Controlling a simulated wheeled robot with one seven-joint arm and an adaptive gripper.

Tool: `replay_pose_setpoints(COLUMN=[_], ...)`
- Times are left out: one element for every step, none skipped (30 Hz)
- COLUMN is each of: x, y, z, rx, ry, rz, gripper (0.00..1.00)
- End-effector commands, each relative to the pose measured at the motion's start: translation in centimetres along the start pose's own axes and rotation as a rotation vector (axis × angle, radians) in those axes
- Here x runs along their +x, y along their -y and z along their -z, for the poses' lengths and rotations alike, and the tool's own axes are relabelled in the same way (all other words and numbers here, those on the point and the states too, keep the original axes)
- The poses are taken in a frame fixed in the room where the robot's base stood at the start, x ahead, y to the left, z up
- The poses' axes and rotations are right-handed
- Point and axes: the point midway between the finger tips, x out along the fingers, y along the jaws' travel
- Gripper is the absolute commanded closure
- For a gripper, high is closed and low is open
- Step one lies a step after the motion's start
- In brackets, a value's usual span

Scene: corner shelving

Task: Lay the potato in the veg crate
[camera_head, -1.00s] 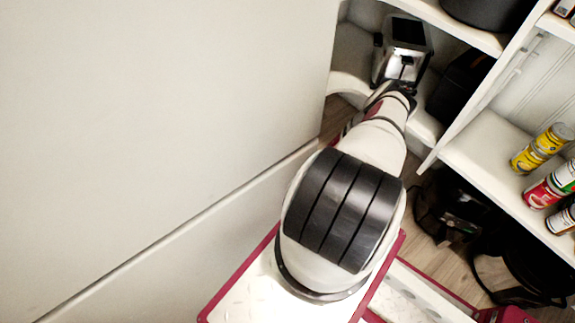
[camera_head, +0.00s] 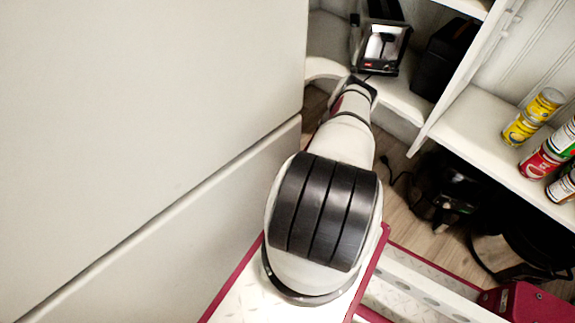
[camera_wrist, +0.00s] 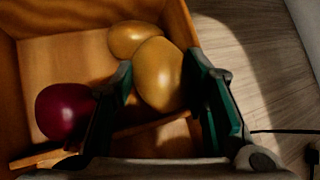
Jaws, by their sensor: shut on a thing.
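In the wrist view, my gripper (camera_wrist: 160,72) is shut on a yellow-brown potato (camera_wrist: 158,82), one dark green finger on each side. The held potato appears over the inside of the wooden veg crate (camera_wrist: 182,22). I cannot tell whether it touches the crate floor. A second yellow-brown, rounded vegetable (camera_wrist: 130,38) lies in the crate just behind it. A dark red onion (camera_wrist: 64,110) lies at the crate's left side. In the head view my own arm hides the gripper, and neither crate nor potato shows.
The right crate wall runs close to my right finger. Wooden floor (camera_wrist: 245,60) and a dark cable (camera_wrist: 285,131) lie to its right. In the head view, a shiny appliance (camera_head: 382,45) and a shelf of cans (camera_head: 532,115) stand beyond and right; a pale panel (camera_head: 140,110) fills the left.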

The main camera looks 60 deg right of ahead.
Motion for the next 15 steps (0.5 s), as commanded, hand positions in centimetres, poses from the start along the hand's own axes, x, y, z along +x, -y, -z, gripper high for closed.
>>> replay_pose_setpoints(x=[0.63, 0.77, 0.89, 0.92, 0.91, 0.88, 0.84, 0.82, 0.81, 0.81, 0.81, 0.86, 0.91, 0.98, 1.07], y=[-0.24, -0.28, -0.31, -0.31, -0.3, -0.28, -0.27, -0.26, -0.26, -0.26, -0.27, -0.29, -0.32, -0.35, -0.4], z=[0.59, 0.72, 0.82, 0.85, 0.84, 0.8, 0.76, 0.75, 0.74, 0.73, 0.74, 0.78, 0.84, 0.9, 0.98], rx=[-0.001, -0.001, -0.001, -0.001, -0.001, -0.001, 0.0, 0.0, 0.0, 0.0, 0.0, -0.001, -0.001, -0.001, -0.001], ry=[0.001, 0.001, 0.001, 0.001, 0.001, 0.001, 0.001, 0.001, 0.001, 0.001, 0.001, 0.001, 0.001, 0.001, 0.001], rz=[0.001, 0.001, 0.001, 0.001, 0.001, 0.001, 0.001, 0.001, 0.001, 0.001, 0.001, 0.001, 0.001, 0.001, 0.001], gripper=[0.95, 0.95, 0.95, 0.95, 0.95, 0.95, 0.95, 0.95, 0.95, 0.95, 0.95, 0.95, 0.95, 0.95, 0.95])
